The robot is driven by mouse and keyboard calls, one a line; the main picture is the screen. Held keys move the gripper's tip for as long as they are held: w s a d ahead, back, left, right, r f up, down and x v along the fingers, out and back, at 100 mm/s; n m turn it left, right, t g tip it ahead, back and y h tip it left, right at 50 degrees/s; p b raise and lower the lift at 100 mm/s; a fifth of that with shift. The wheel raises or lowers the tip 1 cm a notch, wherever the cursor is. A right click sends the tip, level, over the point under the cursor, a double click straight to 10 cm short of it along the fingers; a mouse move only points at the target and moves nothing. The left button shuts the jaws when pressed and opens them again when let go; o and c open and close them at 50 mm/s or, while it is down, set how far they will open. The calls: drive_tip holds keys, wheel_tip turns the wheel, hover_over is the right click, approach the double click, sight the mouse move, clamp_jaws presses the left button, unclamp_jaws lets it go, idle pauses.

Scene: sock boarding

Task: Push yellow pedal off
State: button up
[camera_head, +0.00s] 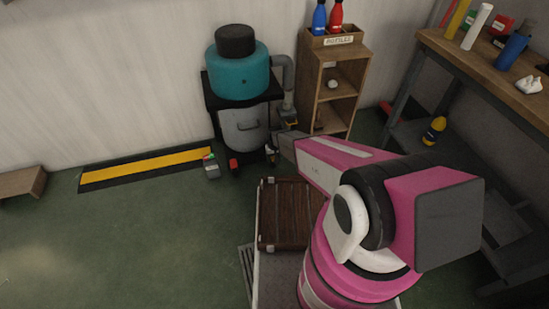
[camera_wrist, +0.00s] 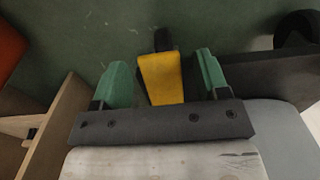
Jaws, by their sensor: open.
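The yellow pedal (camera_wrist: 162,78) shows in the wrist view, with a dark part at its far end. It lies in the picture between the two green fingertips of my gripper (camera_wrist: 160,76), with a gap on each side. My gripper is open and empty. I cannot tell how far it is above the pedal or whether it touches it. In the head view a small yellow patch, likely the pedal (camera_head: 292,122), shows below the grey pipe. My wrist hides much of the area around it.
A teal-topped machine (camera_head: 240,75) with a grey bin stands against the wall. A wooden shelf (camera_head: 345,85) stands close on its right. A workbench (camera_head: 480,62) is at the far right. A brown case (camera_head: 285,225) rests beside my arm.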

drive_tip(key=c, duration=0.9)
drive_tip(key=shift+w, duration=0.1)
drive_tip(key=shift+w+a+r+g+h, duration=0.1)
drive_tip(key=shift+w+g+h, duration=0.2)
drive_tip(key=shift+g, duration=0.8)
drive_tip(key=shift+w+r+g+h, duration=0.1)
drive_tip(key=shift+r+g+h, duration=0.2)
drive_tip(key=shift+g, duration=0.6)
drive_tip(key=shift+c, duration=0.2)
drive_tip(key=o, duration=0.9)
drive_tip(key=shift+o, duration=0.2)
drive_tip(key=shift+r, duration=0.1)
